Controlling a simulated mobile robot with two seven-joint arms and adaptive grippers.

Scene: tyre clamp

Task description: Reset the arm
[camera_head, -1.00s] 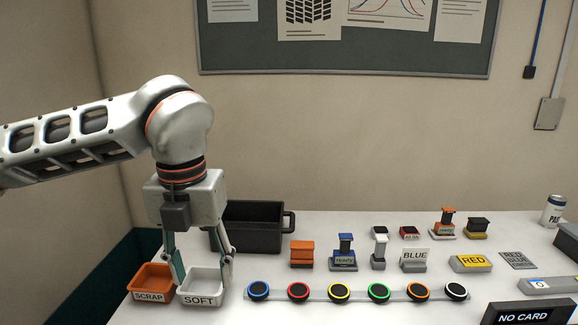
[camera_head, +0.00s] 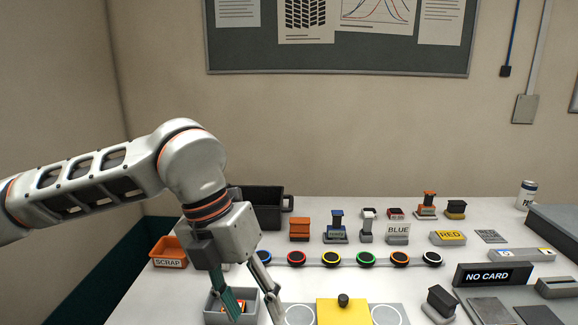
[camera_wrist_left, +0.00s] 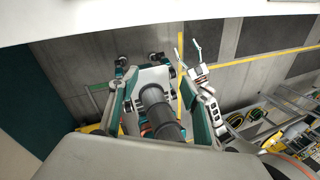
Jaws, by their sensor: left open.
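My left gripper (camera_head: 256,308) shows in the head view, pointing down with its fingers apart and nothing seen between them. It hangs in front of a grey tray (camera_head: 212,308) with something orange in it; contact between them cannot be told. My left arm (camera_head: 95,180) comes in from the left and bends down at the wrist. In the left wrist view, the two fingers (camera_wrist_left: 160,108) stand apart on either side of a dark cylinder that lies beyond or between them; it does not look gripped.
An orange SCRAP bin (camera_head: 170,253) and a black crate (camera_head: 262,208) stand near the gripper. A row of coloured round buttons (camera_head: 365,259) crosses the table, with several stamps and blocks behind. A yellow plate (camera_head: 343,313) and a NO CARD sign (camera_head: 493,275) are to the right.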

